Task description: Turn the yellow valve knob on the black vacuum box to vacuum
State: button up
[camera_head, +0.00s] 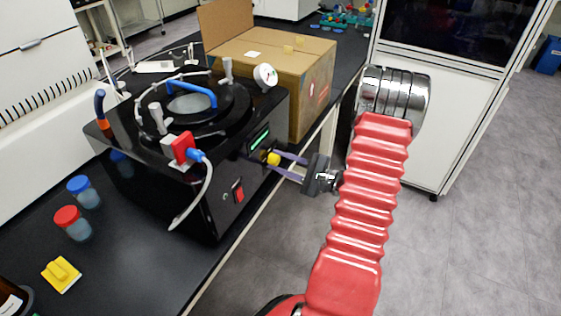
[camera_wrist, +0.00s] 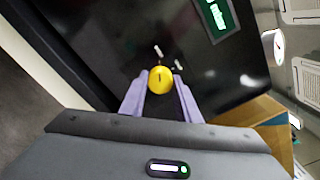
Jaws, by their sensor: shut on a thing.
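The black vacuum box (camera_head: 215,200) stands on the dark bench, with a green display and a red switch on its front face. The round yellow valve knob (camera_head: 272,158) is on that face, below the display. In the wrist view the knob (camera_wrist: 160,79) has a short dark mark on it, with small white marks on the panel near it. My gripper (camera_head: 278,163) reaches the knob from the right. In the wrist view its two purple fingers (camera_wrist: 160,85) lie on either side of the knob, shut on it. The dark mark looks roughly upright in the wrist view.
A cardboard box (camera_head: 285,75) stands behind the vacuum box. Red- and blue-capped jars (camera_head: 72,222) stand at the left. The floor at the right is clear.

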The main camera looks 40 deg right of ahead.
jog(key=shift+m, duration=0.5)
jog(key=m, duration=0.5)
jog(key=shift+f, duration=0.1)
jog(key=m, duration=0.7)
jog(key=shift+m, duration=0.4)
jog(key=m, duration=1)
jog(key=shift+d, duration=0.1)
